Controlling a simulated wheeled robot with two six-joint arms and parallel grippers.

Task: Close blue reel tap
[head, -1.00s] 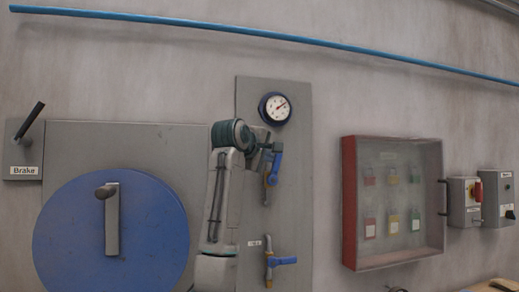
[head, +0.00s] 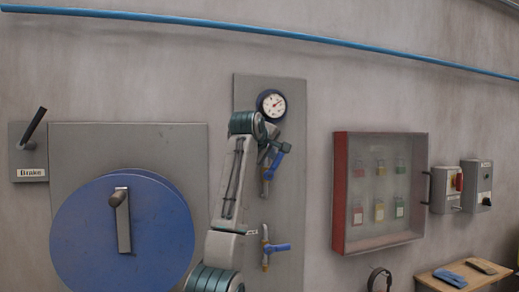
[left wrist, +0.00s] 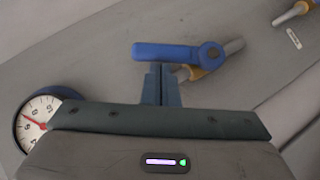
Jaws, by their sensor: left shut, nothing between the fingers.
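Two taps with blue lever handles sit on a grey wall panel (head: 290,200). The upper tap (head: 278,158) is beside my left gripper (head: 268,150), which partly hides it. In the left wrist view its blue handle (left wrist: 165,52) lies at a slant to its pipe, and the closed fingertips (left wrist: 160,70) are right at the handle's edge with nothing held between them. The blue reel (head: 85,240) with a grey crank stands to the left. My right gripper is out of view.
A round gauge (head: 271,104) is just above the upper tap. A brake lever (head: 34,128) is at the far left. A red-sided clear cabinet (head: 341,195) and switch boxes (head: 446,188) are to the right. A small table (head: 445,284) is at lower right.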

